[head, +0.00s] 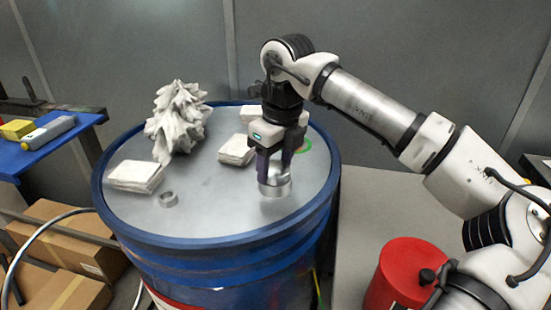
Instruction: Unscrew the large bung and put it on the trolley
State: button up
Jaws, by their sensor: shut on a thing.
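A blue drum (221,242) stands in the middle with a grey metal top. The large bung (275,188) is a round silver metal piece at the right part of the drum top. My gripper (273,172) points down from above with its fingers shut on the bung. I cannot tell whether the bung is still seated in its opening or just clear of the top. A blue-topped trolley (50,148) stands at the far left.
A crumpled white rag (178,122) and folded white cloths (136,176) lie on the drum top. A yellow-and-grey device (48,133) and a yellow block (17,129) occupy the trolley. A red container (402,272) stands right of the drum. Cardboard boxes (70,240) sit lower left.

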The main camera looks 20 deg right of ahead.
jog(key=shift+a+f+n, duration=0.1)
jog(key=shift+a+n, duration=0.05)
jog(key=shift+n, duration=0.65)
jog(key=n, duration=0.2)
jog(key=n+p, duration=0.1)
jog(key=n, duration=0.1)
jog(key=shift+n+g+y, duration=0.3)
jog(key=o, duration=0.6)
jog(key=shift+o, duration=0.2)
